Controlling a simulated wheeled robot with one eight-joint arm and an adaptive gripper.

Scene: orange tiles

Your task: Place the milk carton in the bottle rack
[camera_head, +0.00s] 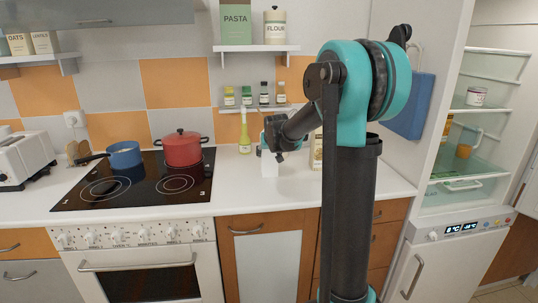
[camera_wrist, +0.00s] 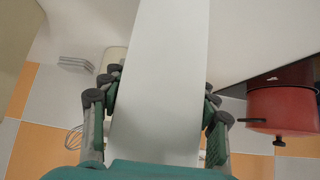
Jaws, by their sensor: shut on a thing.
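The milk carton (camera_head: 269,168) is a plain white box at the counter, partly hidden by my gripper (camera_head: 271,154) in the head view. In the wrist view the carton (camera_wrist: 160,60) fills the middle, between the two fingers of my gripper (camera_wrist: 161,90). The gripper is shut on it. The carton looks upright; I cannot tell whether its base touches the counter. I cannot make out a bottle rack for certain. The fridge (camera_head: 487,140) on the right stands open, with only a strip of its door (camera_head: 528,165) in view.
A red pot (camera_head: 182,150) and blue pan (camera_head: 124,156) stand on the black hob (camera_head: 140,185). A yellow-green bottle (camera_head: 244,138) stands left of the carton. A beige package (camera_head: 316,152) stands right of it, partly hidden by my arm. Shelves with jars (camera_head: 264,95) hang above.

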